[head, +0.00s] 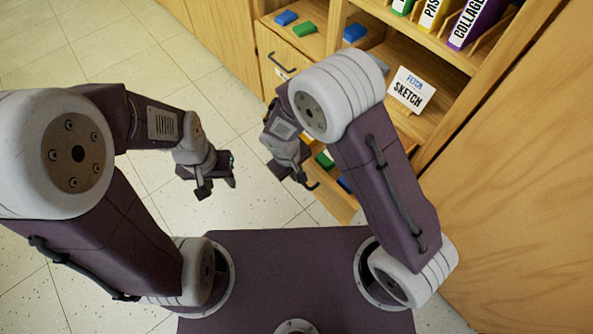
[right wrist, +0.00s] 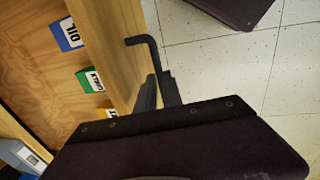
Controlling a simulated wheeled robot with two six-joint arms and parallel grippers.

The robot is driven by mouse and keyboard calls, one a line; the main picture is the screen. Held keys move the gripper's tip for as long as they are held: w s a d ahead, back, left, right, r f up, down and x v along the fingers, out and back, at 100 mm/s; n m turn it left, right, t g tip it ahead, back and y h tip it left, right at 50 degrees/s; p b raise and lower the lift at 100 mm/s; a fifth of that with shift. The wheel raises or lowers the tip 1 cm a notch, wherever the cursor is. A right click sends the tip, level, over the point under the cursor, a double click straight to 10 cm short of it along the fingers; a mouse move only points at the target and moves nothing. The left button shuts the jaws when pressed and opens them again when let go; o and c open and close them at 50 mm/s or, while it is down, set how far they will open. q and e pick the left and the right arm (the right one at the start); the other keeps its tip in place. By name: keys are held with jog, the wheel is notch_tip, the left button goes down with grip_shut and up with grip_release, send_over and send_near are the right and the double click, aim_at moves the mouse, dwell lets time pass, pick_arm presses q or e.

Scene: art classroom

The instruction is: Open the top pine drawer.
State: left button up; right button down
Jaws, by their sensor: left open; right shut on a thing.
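A pine drawer (head: 338,203) stands pulled out from the cabinet, largely hidden behind my right arm in the head view. In the right wrist view its wooden front (right wrist: 125,38) and its inside show, with labelled boxes in it. A dark bar handle (right wrist: 146,42) is on its front. My right gripper (head: 302,180) is shut on this handle; its fingers show dark in the right wrist view (right wrist: 158,92). My left gripper (head: 218,183) is open and empty above the floor, left of the drawer and apart from it.
A closed pine front with a dark handle (head: 285,64) is farther back. A SKETCH card (head: 408,92) and upright folders (head: 474,22) are right. Tiled floor (head: 110,60) is clear at left.

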jog(key=c, duration=1.5)
grip_release()
jog(key=r+p, duration=0.1)
jog(key=r, duration=0.2)
jog(key=a+r+p, duration=0.1)
jog(key=r, duration=0.2)
jog(key=s+r+p, duration=0.1)
jog(key=r, duration=0.2)
jog(key=shift+a+p, duration=0.15)
jog(key=shift+p, duration=0.25)
